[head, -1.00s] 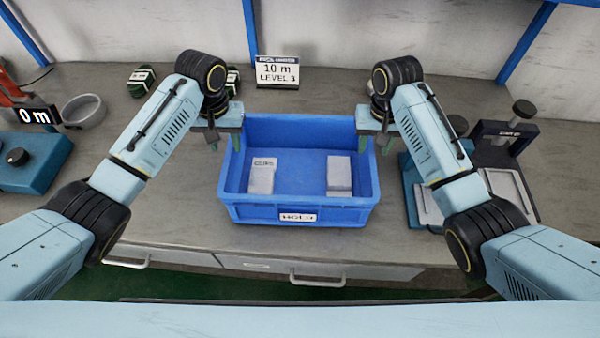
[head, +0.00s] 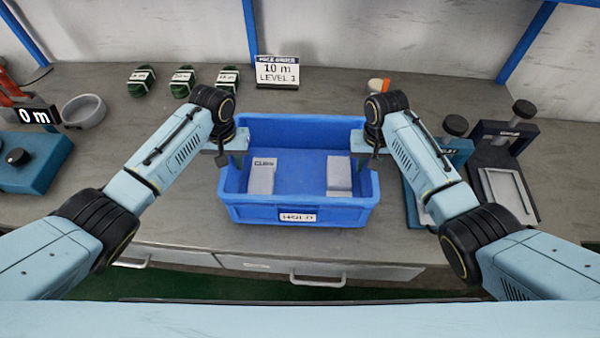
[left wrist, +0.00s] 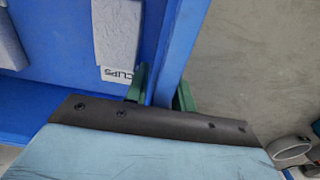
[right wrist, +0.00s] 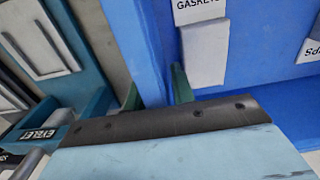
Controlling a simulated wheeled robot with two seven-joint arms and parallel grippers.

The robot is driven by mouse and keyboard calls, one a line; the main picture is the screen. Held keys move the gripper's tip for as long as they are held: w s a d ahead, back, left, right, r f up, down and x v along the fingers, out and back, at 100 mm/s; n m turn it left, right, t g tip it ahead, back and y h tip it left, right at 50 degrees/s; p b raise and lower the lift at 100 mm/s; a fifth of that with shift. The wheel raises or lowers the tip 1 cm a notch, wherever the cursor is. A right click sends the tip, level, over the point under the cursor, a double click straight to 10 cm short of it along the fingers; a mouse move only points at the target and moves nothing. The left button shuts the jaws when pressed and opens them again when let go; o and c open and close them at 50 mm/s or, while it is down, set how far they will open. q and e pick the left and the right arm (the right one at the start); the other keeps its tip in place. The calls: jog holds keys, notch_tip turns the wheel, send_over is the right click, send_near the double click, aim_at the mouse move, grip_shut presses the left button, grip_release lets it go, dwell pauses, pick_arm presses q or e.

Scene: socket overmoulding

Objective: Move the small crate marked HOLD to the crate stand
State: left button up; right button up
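The small blue crate (head: 297,214) marked HOLD sits on the worktop in the middle of the head view. My left gripper (left wrist: 161,92) straddles the crate's left wall, one green finger inside and one outside. My right gripper (right wrist: 155,92) straddles the right wall in the same way. Whether the fingers press on the walls or leave a small gap cannot be told. Inside the crate lie a pale packet (head: 262,176) marked CLIPS and a pale packet (head: 339,176), labelled GASKETS in the right wrist view. I cannot identify the crate stand.
Several green-banded bundles (head: 183,82) lie at the back left. A grey bowl (head: 84,111) and a teal device (head: 38,165) are at left. Dark fixtures (head: 503,150) stand to the right. Drawers are below the front edge.

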pick_arm(q)
grip_shut()
pick_arm(e)
grip_shut()
pick_arm(q)
jog(key=shift+r, duration=0.2)
pick_arm(e)
jog(key=shift+r, duration=0.2)
